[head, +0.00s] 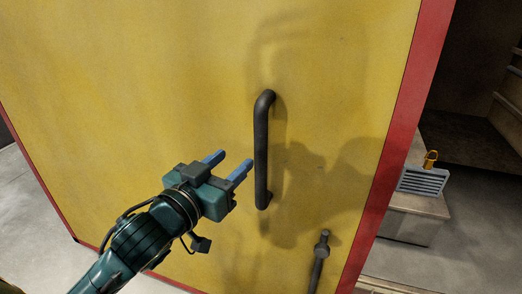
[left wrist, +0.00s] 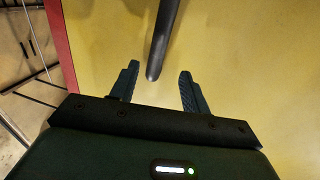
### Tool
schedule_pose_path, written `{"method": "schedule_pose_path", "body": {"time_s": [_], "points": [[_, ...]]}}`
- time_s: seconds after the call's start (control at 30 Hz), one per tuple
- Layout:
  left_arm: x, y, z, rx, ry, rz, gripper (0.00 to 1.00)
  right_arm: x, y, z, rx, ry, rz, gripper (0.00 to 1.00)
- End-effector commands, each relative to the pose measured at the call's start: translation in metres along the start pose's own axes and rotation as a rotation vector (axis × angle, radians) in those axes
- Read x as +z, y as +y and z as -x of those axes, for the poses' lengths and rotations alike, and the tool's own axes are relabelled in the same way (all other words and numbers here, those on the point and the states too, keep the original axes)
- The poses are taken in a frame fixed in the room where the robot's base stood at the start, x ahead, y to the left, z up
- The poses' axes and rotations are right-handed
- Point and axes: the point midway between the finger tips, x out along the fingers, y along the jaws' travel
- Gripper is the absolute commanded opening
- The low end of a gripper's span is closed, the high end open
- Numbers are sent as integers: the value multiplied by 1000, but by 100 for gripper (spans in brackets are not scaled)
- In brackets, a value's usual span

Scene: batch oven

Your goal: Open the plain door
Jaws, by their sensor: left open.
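The plain door is a yellow panel (head: 170,80) with a red edge. It carries a dark upright bar handle (head: 261,150). My left gripper (head: 230,165) is open and empty, just left of the handle in the head view, with its blue fingers pointing toward the door. In the left wrist view the handle's end (left wrist: 158,60) shows between and beyond the two fingers (left wrist: 157,85). I see no contact between fingers and handle. Whether the door is fully shut cannot be told. My right gripper is not in view.
A dark rod with a knobbed top (head: 320,250) stands low before the door, right of the handle. Beyond the red edge, a grey vented box (head: 423,180) with a yellow piece on top sits on a pale block (head: 408,225). Bare floor (head: 30,190) shows at left.

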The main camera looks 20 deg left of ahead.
Motion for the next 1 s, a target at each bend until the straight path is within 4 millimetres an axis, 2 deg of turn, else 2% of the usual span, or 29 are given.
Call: {"method": "schedule_pose_path", "body": {"time_s": [0.03, 0.3, 0.4, 0.7, 0.83, 1.0], "points": [[7, 0, -2, 2, 7, -3, 47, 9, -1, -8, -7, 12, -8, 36], [8, 3, -8, 8, -1, -16, 47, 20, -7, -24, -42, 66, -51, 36], [0, 2, -31, 5, -9, -13, 47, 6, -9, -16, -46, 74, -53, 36], [1, 3, -90, 5, -8, -14, 47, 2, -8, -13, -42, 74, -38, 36], [2, 3, -105, 6, -9, -13, 47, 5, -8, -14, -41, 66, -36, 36], [2, 3, -113, 6, -9, -13, 47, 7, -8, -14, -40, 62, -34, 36]]}}
